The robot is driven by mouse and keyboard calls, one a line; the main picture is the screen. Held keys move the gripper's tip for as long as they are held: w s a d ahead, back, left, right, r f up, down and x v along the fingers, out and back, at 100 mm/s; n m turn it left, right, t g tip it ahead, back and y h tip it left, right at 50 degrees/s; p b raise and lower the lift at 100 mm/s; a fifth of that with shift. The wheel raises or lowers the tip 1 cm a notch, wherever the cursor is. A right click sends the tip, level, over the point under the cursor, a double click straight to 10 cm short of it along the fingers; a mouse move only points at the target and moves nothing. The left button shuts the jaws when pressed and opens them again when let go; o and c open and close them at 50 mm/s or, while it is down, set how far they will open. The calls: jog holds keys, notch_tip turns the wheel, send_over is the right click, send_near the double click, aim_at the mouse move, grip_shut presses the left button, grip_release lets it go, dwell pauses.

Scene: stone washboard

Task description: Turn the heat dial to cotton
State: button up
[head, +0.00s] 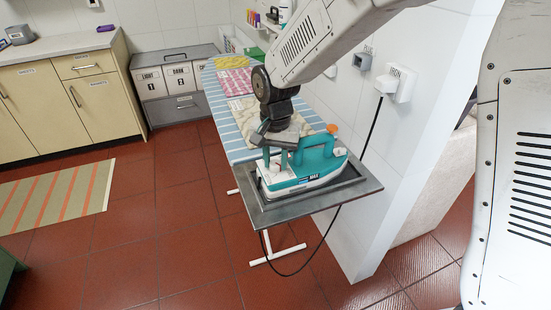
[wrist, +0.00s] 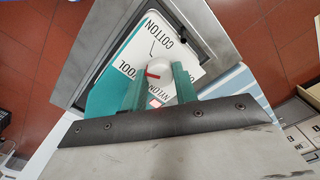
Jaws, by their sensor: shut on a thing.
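The teal and white iron (head: 318,164) rests in a grey metal tray (head: 348,192) at the near end of the ironing board. In the wrist view the round white heat dial (wrist: 160,70) sits on the iron's white label panel (wrist: 143,47). The panel reads COTTON, WOOL and NYLON, with one more label partly cut off. The dial's red mark points left, toward WOOL. My gripper (wrist: 159,78) has its green fingers on both sides of the dial, shut on it.
The striped ironing board (head: 222,98) carries folded cloths (head: 235,82). A black cord (head: 372,130) runs from the iron area to a wall plug (head: 386,84). The wall is close on the right. Red tiled floor (head: 190,220) is free on the left.

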aim_at(276, 163)
jog(key=m, duration=0.4)
jog(key=shift+m, duration=2.1)
jog(key=o, duration=1)
notch_tip(276, 163, up, 8)
jog(key=shift+f, duration=0.1)
